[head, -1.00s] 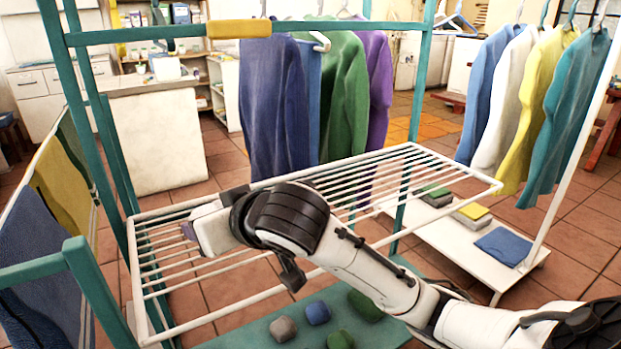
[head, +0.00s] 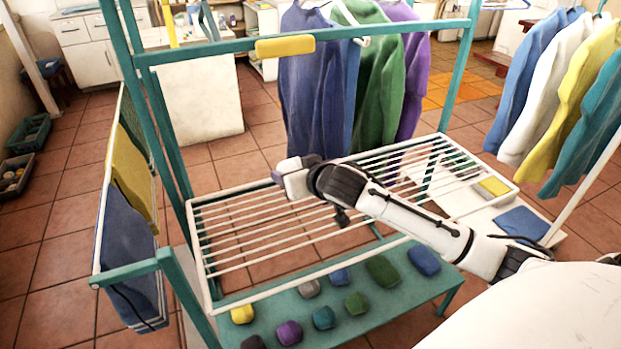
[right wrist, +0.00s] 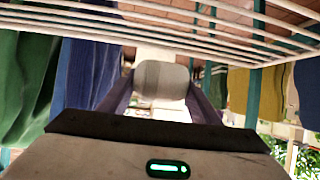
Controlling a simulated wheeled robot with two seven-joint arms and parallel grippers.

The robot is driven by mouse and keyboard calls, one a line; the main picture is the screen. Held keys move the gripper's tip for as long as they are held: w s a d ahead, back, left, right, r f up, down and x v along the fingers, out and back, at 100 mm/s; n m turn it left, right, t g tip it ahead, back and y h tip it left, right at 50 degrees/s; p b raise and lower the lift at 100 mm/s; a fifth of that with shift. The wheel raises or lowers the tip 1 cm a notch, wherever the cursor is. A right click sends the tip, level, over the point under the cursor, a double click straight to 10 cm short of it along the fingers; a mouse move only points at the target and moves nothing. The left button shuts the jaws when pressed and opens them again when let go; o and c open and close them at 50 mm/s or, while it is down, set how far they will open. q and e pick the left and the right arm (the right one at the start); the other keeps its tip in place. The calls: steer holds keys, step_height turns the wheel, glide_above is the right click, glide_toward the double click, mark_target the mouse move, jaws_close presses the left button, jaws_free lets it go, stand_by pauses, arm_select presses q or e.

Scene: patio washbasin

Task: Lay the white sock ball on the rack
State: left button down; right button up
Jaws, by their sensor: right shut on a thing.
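My right gripper (head: 278,178) is shut on the white sock ball, just above the back rail of the white barred rack (head: 225,291) in the head view. The white sock ball (right wrist: 160,78) shows pale and greyish between the two fingers in the right wrist view. In the head view I cannot make it out clearly from the gripper. The rack's bars (right wrist: 215,32) cross the top of the right wrist view, apart from the ball. The rack top is bare apart from my arm passing over it. My left gripper is not in view.
A teal lower shelf (head: 385,312) under the rack holds several coloured sock balls. A teal rail with a yellow sleeve (head: 285,46) and hanging clothes (head: 318,95) stand behind the rack. Towels (head: 130,245) hang at the left.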

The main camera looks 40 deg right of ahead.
steer(key=shift+f, duration=2.65)
steer(key=shift+f+b, duration=0.2)
steer(key=shift+b, duration=0.1)
steer(key=o, duration=1)
steer(key=shift+o, duration=0.2)
steer(key=shift+r, duration=0.25)
steer(key=p+v, duration=0.1)
steer(key=v, duration=1.1)
steer(key=shift+f, duration=0.1)
